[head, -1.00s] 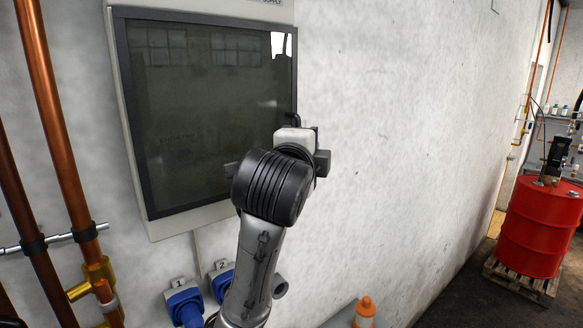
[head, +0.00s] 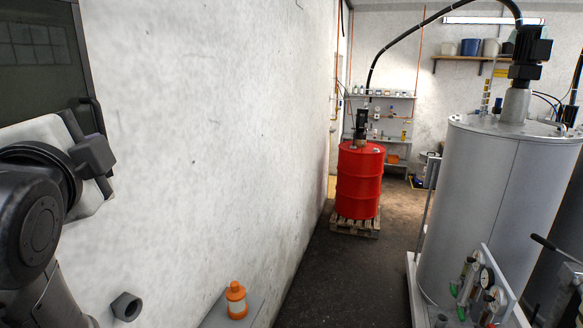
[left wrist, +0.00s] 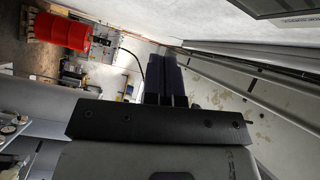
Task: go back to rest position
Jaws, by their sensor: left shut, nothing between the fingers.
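The hand's black base bar spans the middle of that view. My right gripper is in no view.
A red drum (head: 359,182) stands on a wooden pallet (head: 353,227) beyond the wall. A large silver tank (head: 486,205) with gauges (head: 487,277) stands at right. An orange-and-white bottle (head: 236,301) sits on a grey ledge below. The dark floor between is clear.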

